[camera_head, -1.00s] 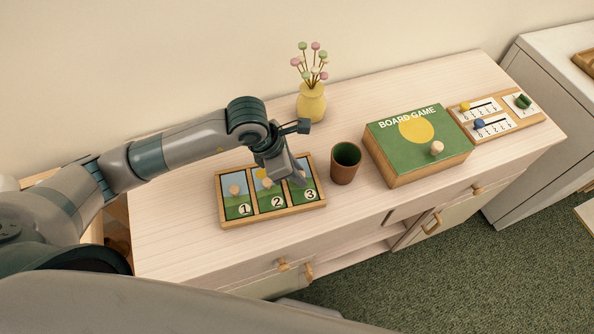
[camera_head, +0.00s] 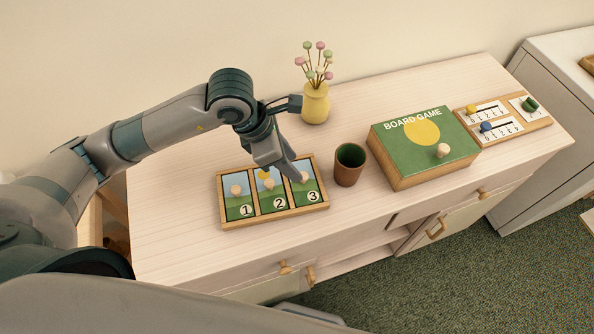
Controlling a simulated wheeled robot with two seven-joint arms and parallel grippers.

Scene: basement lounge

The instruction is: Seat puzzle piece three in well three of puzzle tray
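The puzzle tray (camera_head: 225,226) is a wooden frame with three wells, lying on the cabinet top. Puzzle piece three (camera_head: 309,208), a green and blue picture with a "3" and a pale knob, lies in the right-hand well and looks level with its neighbours. Pieces one (camera_head: 233,209) and two (camera_head: 270,206) fill the left and middle wells. My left gripper (camera_head: 292,175) is just above the tray's back right, its tip close to piece three's knob. It hides part of pieces two and three, and its finger gap does not show. My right gripper is out of view.
A brown cup (camera_head: 347,175) stands just right of the tray. Beyond it are the board game box (camera_head: 415,165) and a counter board (camera_head: 533,121). A yellow vase (camera_head: 315,105) with flowers stands behind. The cabinet top (camera_head: 170,215) left of the tray is bare.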

